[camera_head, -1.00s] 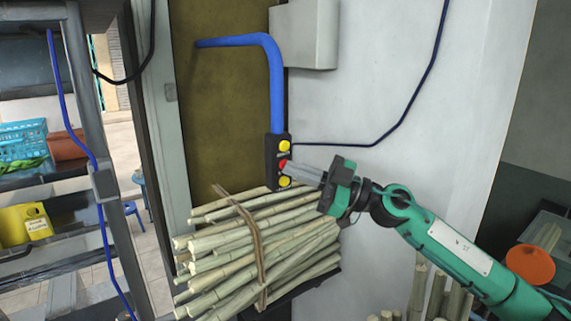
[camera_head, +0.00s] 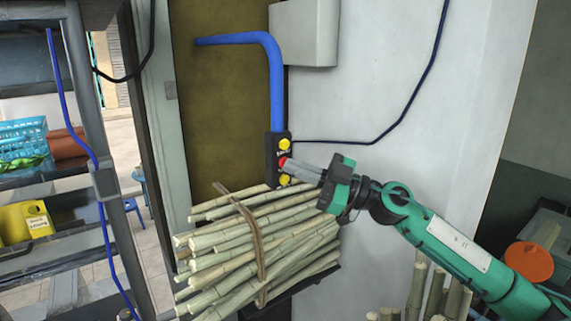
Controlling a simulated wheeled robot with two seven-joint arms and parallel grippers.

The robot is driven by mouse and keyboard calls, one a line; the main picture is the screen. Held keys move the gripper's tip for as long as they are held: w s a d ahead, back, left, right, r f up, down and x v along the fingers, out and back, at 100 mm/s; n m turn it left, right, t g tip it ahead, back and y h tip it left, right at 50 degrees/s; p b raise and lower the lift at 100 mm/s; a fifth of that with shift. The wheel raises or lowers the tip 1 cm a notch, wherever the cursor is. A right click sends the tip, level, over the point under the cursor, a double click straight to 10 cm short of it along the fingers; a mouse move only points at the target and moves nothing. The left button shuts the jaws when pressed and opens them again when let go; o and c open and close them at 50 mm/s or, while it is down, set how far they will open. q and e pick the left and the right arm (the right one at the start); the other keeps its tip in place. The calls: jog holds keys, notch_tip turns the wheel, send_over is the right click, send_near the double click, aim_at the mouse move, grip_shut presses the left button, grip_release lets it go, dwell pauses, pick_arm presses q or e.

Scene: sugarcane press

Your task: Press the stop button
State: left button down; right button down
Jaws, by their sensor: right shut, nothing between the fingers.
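A black button box (camera_head: 271,150) hangs at the lower end of a blue pipe. It bears a yellow button (camera_head: 284,144) at the top, a red button (camera_head: 282,161) in the middle and a yellow button (camera_head: 285,180) at the bottom. My right gripper (camera_head: 290,165) is shut and empty. Its fingertips are at the red button and partly cover it; whether they press it in, I cannot tell. My left gripper is not in view.
A bundle of sugarcane (camera_head: 225,245), tied with a band, lies just below the box. The blue pipe (camera_head: 276,85) rises above it, near a grey box (camera_head: 305,32) on the pale wall. A shelf rack (camera_head: 105,180) stands at the left; an orange round thing (camera_head: 529,262) is at the lower right.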

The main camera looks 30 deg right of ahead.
jog(key=shift+s, duration=0.6)
jog(key=shift+s+d+b, duration=0.15)
jog(key=shift+s+b, duration=0.75)
jog(key=shift+s, duration=0.35)
jog(key=shift+s+d+b, duration=0.1)
jog(key=shift+s+b, duration=0.75)
jog(key=shift+s, duration=0.4)
jog(key=shift+f, duration=0.1)
